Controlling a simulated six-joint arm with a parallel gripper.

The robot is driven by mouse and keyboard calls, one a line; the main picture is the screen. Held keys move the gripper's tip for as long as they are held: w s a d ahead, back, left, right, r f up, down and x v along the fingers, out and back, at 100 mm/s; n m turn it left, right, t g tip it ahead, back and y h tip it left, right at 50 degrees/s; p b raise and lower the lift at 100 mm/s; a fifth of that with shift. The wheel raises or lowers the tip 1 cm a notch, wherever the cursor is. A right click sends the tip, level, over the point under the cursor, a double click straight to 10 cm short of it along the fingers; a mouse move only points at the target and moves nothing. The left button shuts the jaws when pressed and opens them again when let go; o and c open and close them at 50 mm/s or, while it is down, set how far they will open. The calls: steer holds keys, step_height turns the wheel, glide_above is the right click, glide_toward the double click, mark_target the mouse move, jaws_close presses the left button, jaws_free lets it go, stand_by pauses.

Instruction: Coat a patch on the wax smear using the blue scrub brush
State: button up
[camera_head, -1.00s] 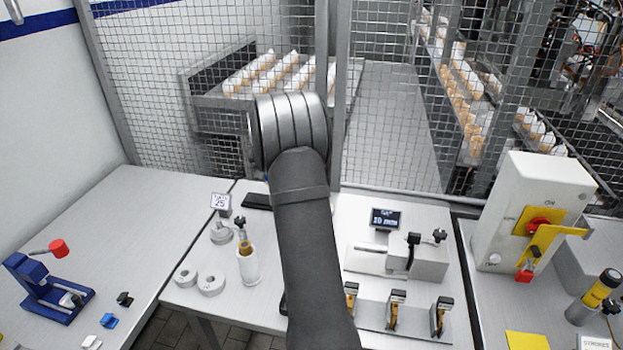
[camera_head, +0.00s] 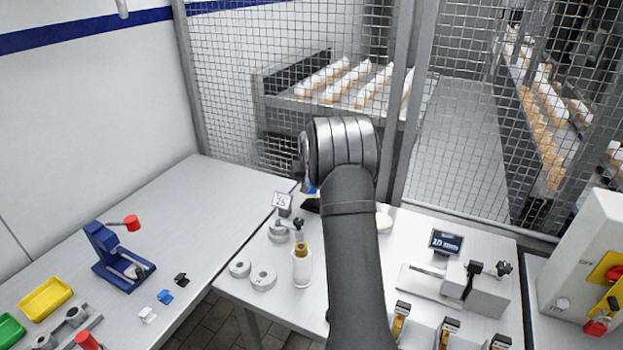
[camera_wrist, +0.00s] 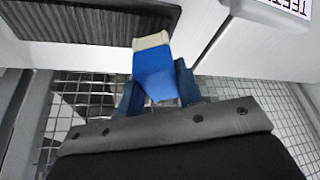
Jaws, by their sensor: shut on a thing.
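The blue scrub brush (camera_wrist: 152,70) has a blue body and a cream bristle end that points up in the wrist view. My gripper (camera_wrist: 158,92) is shut on it, with a blue finger on each side. In the head view my arm hides most of the gripper, and only a small blue bit shows left of the arm, near a black pad. I cannot make out the wax smear in either view.
A dark ridged pad (camera_wrist: 95,22) lies near the brush. White tape rolls (camera_head: 262,277) and a white bottle (camera_head: 302,268) stand left of my arm. A blue press (camera_head: 118,258) stands on the left table. A wire fence (camera_head: 290,90) rises behind.

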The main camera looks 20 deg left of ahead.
step_height(320, 180, down, 3)
steer(key=shift+r, duration=0.15)
steer(key=shift+d+f, duration=0.2)
steer(key=shift+d, duration=7.1)
steer(key=shift+a+f, duration=0.1)
steer(key=shift+a, duration=7.25)
steer(key=shift+r, duration=4.1)
steer(key=shift+d, duration=0.1)
steer(key=d+m+h, duration=0.2)
steer(key=d+m, duration=0.2)
steer(key=d, duration=1.6)
steer(key=s+d+m, duration=0.2)
steer(key=s+d, duration=0.2)
steer(key=d, duration=0.5)
steer(key=s+d+f+m+h, duration=0.1)
steer(key=s+d+m, duration=0.2)
steer(key=d, duration=0.7)
steer(key=shift+s+d+h, duration=0.15)
steer(key=shift+s+h, duration=0.15)
steer(key=shift+s, duration=0.25)
